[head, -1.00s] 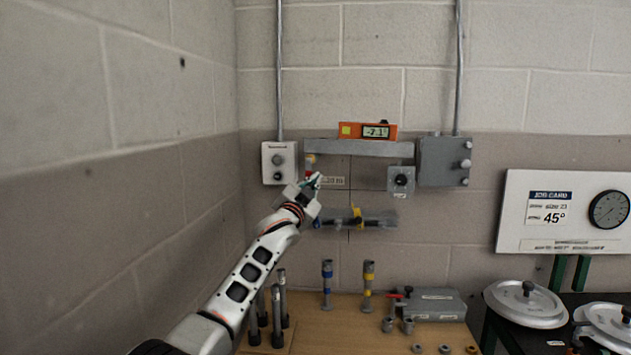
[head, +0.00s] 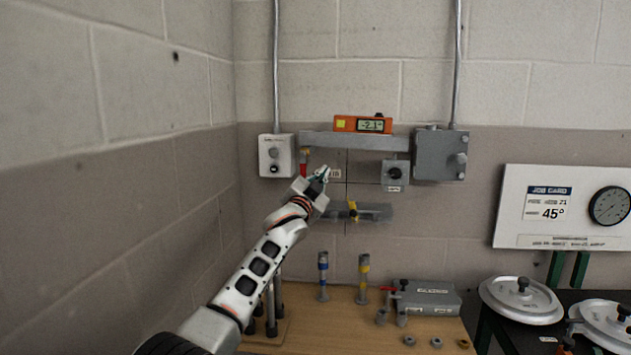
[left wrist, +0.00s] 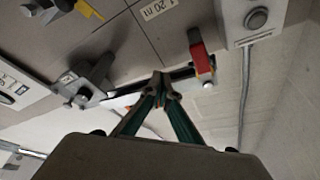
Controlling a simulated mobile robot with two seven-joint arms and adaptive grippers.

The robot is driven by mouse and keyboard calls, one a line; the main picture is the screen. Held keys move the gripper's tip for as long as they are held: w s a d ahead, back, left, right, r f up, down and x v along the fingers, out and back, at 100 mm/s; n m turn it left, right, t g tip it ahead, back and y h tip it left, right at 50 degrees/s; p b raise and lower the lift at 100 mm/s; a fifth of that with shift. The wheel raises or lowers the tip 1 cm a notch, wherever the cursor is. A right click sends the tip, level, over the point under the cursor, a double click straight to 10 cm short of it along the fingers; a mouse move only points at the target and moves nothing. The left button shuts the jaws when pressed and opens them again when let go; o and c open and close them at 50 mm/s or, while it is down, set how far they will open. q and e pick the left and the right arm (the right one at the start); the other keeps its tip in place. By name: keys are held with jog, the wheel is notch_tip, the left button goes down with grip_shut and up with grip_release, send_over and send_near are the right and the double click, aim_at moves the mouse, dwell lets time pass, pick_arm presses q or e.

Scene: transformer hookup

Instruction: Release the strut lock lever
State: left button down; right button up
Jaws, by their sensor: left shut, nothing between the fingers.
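A red lever-like piece (head: 304,157) hangs under the left end of the grey beam (head: 352,142) on the wall. It also shows right of the fingers in the left wrist view (left wrist: 202,60). A yellow handle (head: 353,210) sits on a dark grey bar lower on the wall; it shows at the top left of the wrist view (left wrist: 82,8). I cannot tell for certain which is the strut lock lever. My left gripper (head: 323,173) is shut and empty, just below and right of the red piece, apart from it. My right gripper is out of view.
An orange digital level (head: 362,124) reading about -2.1 sits on the beam. A white button box (head: 276,155), a small knob box (head: 395,174) and a grey junction box (head: 441,154) flank it. Below, a wooden table (head: 340,335) holds posts and a grey case (head: 425,297).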

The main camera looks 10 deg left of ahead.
pick_arm(q)
jog(key=s+a, duration=0.3)
jog(key=s, duration=0.6)
jog(key=shift+s+a+p, duration=0.2)
jog(key=shift+a+p, duration=0.1)
jog(key=shift+p, duration=0.05)
jog(key=s+a+f+n+g, duration=0.1)
jog(key=s+f, duration=0.4)
jog(key=f, duration=0.7)
jog(key=s+a+f+n+g+y, duration=0.15)
jog(key=s+f, duration=0.25)
jog(key=f, duration=0.8)
jog(key=s+a+f+n+g, duration=0.15)
jog(key=s+f, duration=0.35)
jog(key=f, duration=0.7)
jog(key=s+a+f+n+g, duration=0.1)
jog(key=s+a+f, duration=0.1)
jog(key=s+f, duration=0.5)
jog(key=s+a+f+n+g, duration=0.1)
jog(key=s+f, duration=0.7)
jog(key=s, duration=0.8)
jog(key=s+a+f+g, duration=0.2)
jog(key=s+f+g, duration=0.1)
jog(key=s+f, duration=0.5)
jog(key=s+y, duration=0.1)
jog(key=s, duration=0.2)
jog(key=shift+s+a+n, duration=0.3)
jog(key=shift+a+n, duration=0.1)
